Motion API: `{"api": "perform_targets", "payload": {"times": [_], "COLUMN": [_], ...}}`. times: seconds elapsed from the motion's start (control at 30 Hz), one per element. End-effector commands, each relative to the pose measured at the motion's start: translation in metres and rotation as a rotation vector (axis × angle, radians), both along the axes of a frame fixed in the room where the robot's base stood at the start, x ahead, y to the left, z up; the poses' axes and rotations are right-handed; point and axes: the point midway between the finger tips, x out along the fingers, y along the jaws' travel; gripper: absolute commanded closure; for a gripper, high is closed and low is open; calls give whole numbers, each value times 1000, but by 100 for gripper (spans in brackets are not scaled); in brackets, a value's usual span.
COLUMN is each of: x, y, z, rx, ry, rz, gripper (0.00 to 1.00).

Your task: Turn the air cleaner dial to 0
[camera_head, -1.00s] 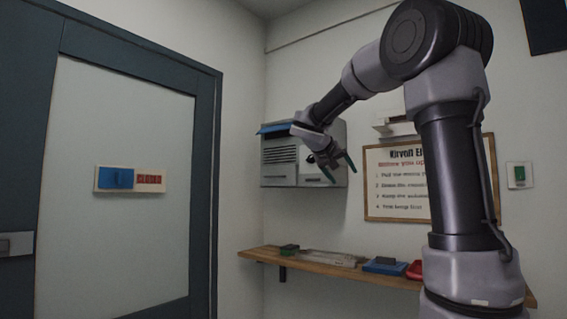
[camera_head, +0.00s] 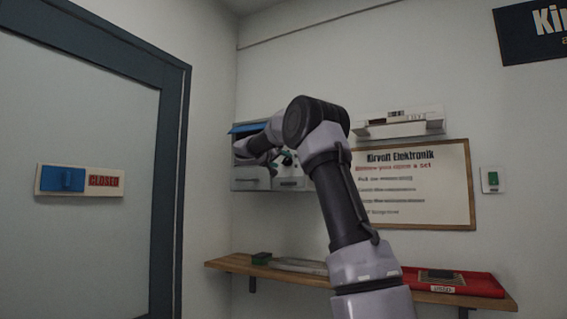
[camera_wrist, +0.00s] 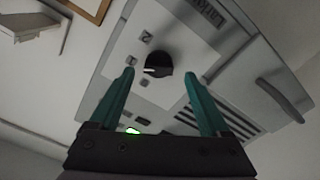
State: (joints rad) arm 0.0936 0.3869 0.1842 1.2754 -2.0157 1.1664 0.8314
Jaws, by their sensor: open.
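The grey air cleaner (camera_head: 250,182) hangs on the wall in the head view, partly hidden by my arm. In the wrist view its panel (camera_wrist: 115,65) lies tilted and carries a round black dial (camera_wrist: 158,65) with a white pointer mark. The mark points to the left in the picture, towards the small square labels; one reads 2, the others are too small to read surely. My gripper (camera_wrist: 159,74) is open, its two green fingers on either side of the dial in the picture. I cannot tell whether they touch it. In the head view, the fingers show only partly.
The air cleaner has a handle (camera_wrist: 280,100) and dark vent slots beside the dial, and a green light (camera_wrist: 132,130) shows near the left finger. A wooden shelf (camera_head: 230,265) below holds a red tray (camera_head: 480,285) and other items. A white wall holder (camera_head: 400,128) is to the right.

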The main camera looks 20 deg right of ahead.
Motion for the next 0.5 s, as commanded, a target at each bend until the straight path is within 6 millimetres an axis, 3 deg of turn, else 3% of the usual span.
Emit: {"api": "perform_targets", "payload": {"times": [0.2,0.5], "x": [15,17], "y": [-20,-22], "z": [0,0], "rx": [0,0], "ry": [0,1], "rz": [-1,1], "gripper": [19,19]}}
